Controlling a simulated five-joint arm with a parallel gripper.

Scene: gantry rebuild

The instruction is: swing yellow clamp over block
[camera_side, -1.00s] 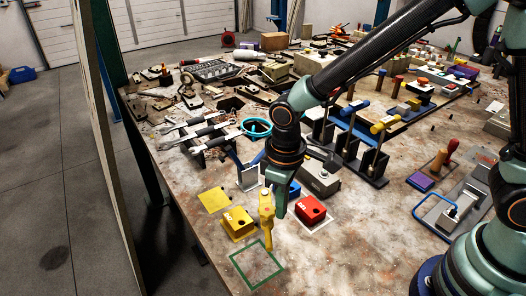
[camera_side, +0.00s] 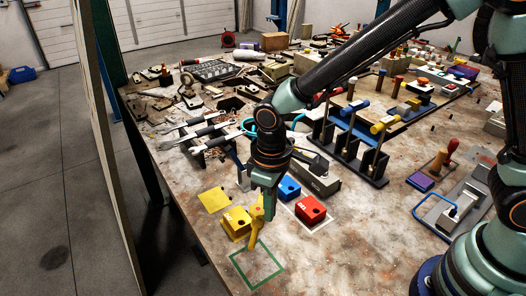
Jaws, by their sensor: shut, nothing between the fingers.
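The yellow-handled lever (camera_side: 384,125), which I take to be the yellow clamp, stands at the near end of a row of dark lever fixtures right of centre. It has a thin upright rod and a dark base. My gripper (camera_side: 262,226) points down in front of the yellow block (camera_side: 235,221), well to the left of that lever. One finger looks teal, the other yellow, and they are shut and empty. A blue block (camera_side: 288,189) and a red block (camera_side: 311,209) sit to its right. Which block is meant cannot be told.
A green square outline (camera_side: 257,281) is on the table below my gripper. A flat yellow patch (camera_side: 213,199) lies to its left.

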